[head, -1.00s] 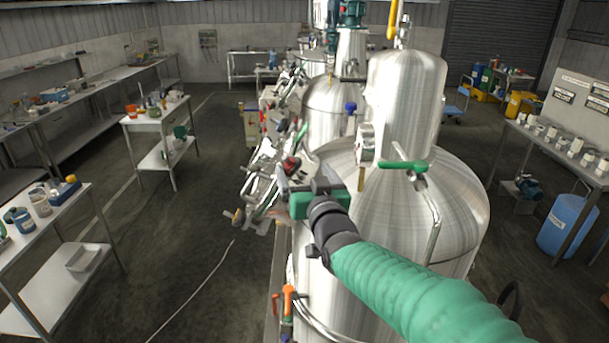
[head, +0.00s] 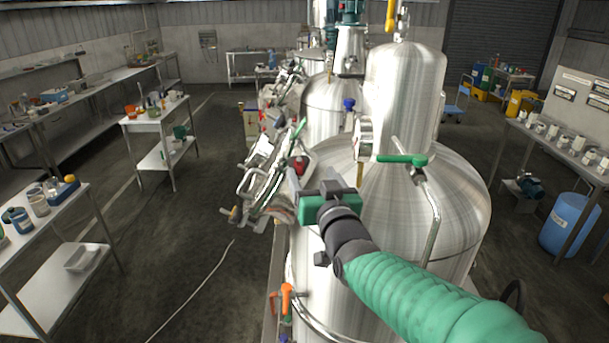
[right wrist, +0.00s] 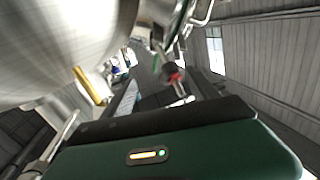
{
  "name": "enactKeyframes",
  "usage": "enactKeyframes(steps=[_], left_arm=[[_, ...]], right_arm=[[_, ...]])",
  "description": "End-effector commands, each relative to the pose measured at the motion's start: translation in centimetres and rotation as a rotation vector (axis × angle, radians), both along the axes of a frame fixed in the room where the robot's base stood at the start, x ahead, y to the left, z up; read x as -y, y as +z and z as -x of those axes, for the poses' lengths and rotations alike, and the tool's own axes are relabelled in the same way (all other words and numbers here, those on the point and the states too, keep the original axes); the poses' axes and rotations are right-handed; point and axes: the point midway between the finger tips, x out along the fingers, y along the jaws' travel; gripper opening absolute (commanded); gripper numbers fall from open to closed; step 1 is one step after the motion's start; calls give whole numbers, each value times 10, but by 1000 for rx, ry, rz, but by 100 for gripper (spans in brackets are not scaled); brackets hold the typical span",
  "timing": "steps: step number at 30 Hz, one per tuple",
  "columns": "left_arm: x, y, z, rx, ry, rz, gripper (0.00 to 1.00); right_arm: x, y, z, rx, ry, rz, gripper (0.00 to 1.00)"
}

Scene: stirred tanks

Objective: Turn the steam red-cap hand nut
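The red-cap hand nut (head: 299,164) sits at the upper right of the opened-looking metal fittings on the side of the near steel tank (head: 440,195). My right gripper (head: 325,177) is just right of and nearer than the nut in the head view. Its two fingers stand apart with nothing seen between them. In the right wrist view, the red cap (right wrist: 174,76) shows beyond the green gripper body, between the lines of the fingers and apart from them. My left gripper is not in view.
A green-handled valve pipe (head: 405,160) and a pressure gauge (head: 364,137) stand right of the gripper on the tank. An orange-handled valve (head: 287,297) is below. White tables (head: 150,118) stand at the left. The floor (head: 185,230) between them and the tank is mostly clear.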

Motion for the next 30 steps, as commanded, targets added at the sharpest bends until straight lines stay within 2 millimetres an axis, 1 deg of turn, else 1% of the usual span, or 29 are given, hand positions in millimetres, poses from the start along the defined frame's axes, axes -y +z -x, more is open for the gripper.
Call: enactKeyframes(steps=[1, 9, 30], left_arm=[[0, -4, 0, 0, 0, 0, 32], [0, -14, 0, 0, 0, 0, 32], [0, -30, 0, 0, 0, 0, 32]], right_arm=[[2, -1, 4, 1, -3, 0, 64], [1, 0, 27, 4, 4, 2, 64], [15, 2, 85, 5, 7, 3, 64]])
